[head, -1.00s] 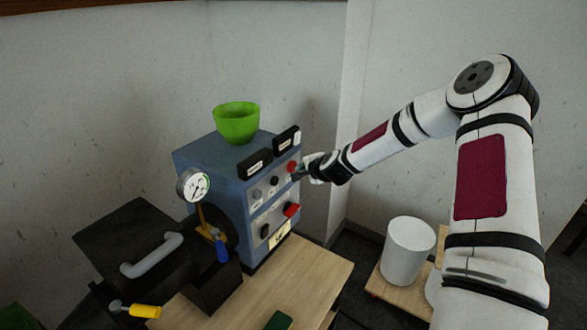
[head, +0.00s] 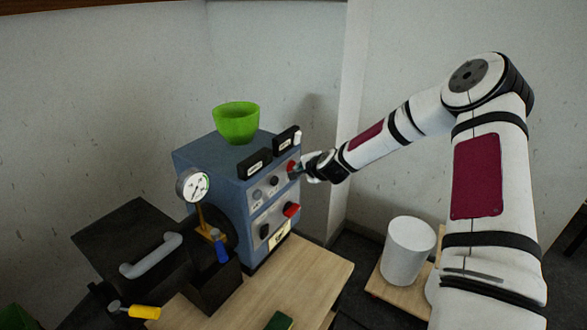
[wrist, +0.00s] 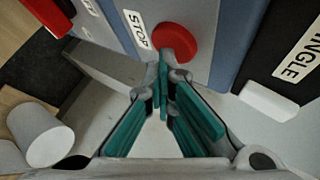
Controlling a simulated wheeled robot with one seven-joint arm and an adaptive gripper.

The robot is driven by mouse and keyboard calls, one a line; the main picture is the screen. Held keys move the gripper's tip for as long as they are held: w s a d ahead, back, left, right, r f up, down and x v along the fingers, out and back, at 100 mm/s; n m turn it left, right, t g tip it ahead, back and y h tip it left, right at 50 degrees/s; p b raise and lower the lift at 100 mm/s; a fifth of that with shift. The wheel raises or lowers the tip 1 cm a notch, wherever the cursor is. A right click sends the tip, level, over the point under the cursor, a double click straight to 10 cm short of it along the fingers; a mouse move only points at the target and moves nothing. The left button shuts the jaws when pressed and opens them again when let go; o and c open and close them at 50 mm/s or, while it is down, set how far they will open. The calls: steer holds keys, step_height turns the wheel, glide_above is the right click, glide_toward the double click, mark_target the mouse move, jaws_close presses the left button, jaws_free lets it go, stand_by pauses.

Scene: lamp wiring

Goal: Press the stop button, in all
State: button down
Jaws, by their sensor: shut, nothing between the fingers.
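The stop button is a round red knob (wrist: 175,40) in the wrist view, beside a white label reading STOP (wrist: 137,29). It sits on the panel of the blue machine (head: 222,160), and in the head view the red button (head: 291,166) is at the panel's upper right. My gripper (wrist: 163,68) is shut and empty, its teal fingertips right at the button's near edge in the wrist view. Whether they touch it I cannot tell. In the head view my gripper (head: 301,172) is at the panel beside the button.
A green bowl (head: 237,122) and black label boxes (head: 255,163) stand on the machine. A red switch (head: 291,209) and dark knobs are lower on the panel. A pressure gauge (head: 194,185) stands at the left. A white cylinder (head: 408,252) stands below my arm.

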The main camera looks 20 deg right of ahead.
steer(key=shift+w+a+r, duration=0.15)
steer(key=shift+w+a, duration=0.15)
steer(key=shift+a, duration=0.1)
stand_by(0.6)
steer(key=shift+s+d+p, duration=0.55)
steer(key=shift+s+d, duration=0.05)
steer(key=shift+s, duration=0.3)
steer(key=s+d+p, duration=0.1)
steer(key=s, duration=0.1)
steer(key=s+d+p, duration=0.1)
steer(key=s+d, duration=0.1)
steer(key=shift+s+p, duration=0.15)
steer(key=shift+p, duration=0.25)
steer(key=shift+a, duration=0.1)
stand_by(0.4)
